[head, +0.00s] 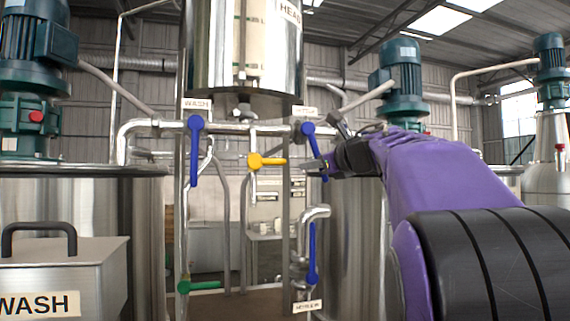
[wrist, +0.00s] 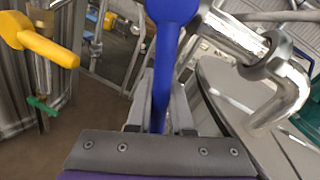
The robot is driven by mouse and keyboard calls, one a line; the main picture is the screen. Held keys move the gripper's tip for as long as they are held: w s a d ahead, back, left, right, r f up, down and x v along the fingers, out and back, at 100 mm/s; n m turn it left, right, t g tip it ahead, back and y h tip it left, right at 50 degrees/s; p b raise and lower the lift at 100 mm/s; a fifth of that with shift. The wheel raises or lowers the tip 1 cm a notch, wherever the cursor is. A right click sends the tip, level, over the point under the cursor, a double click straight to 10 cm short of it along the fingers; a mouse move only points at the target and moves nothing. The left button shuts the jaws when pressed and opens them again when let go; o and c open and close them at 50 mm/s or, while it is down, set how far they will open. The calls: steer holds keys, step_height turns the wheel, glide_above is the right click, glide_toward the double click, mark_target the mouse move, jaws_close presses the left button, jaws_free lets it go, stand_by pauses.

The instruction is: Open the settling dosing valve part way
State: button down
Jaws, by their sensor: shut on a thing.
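A blue lever valve (head: 308,131) sits on the right end of the horizontal pipe, under a small label (head: 305,111) too small to read. Its handle hangs down, tilted a little off vertical with the lower end to the right. My gripper (head: 319,166) reaches in from the right and is shut on this handle's lower part. In the wrist view the blue handle (wrist: 172,12) runs down between the two grey fingers of my gripper (wrist: 161,100). The handle's tip is partly hidden by the fingers.
A blue valve (head: 195,150) labelled WASH hangs vertical at left. A yellow handle (head: 267,161) points right, close to my gripper. A green handle (head: 200,286) and another blue handle (head: 313,253) are lower. A steel vessel (head: 243,50) hangs above; a tank (head: 345,230) stands behind.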

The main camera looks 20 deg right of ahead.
steer(key=shift+d+r+n+p, duration=0.15)
steer(key=shift+d+r+n, duration=0.1)
steer(key=shift+d+n, duration=0.35)
steer(key=shift+d+r+n+p, duration=0.2)
steer(key=shift+d+n, duration=0.15)
steer(key=shift+n, duration=0.45)
steer(key=c, duration=0.8)
jaws_free()
steer(key=shift+g, duration=0.3)
steer(key=shift+s, duration=0.15)
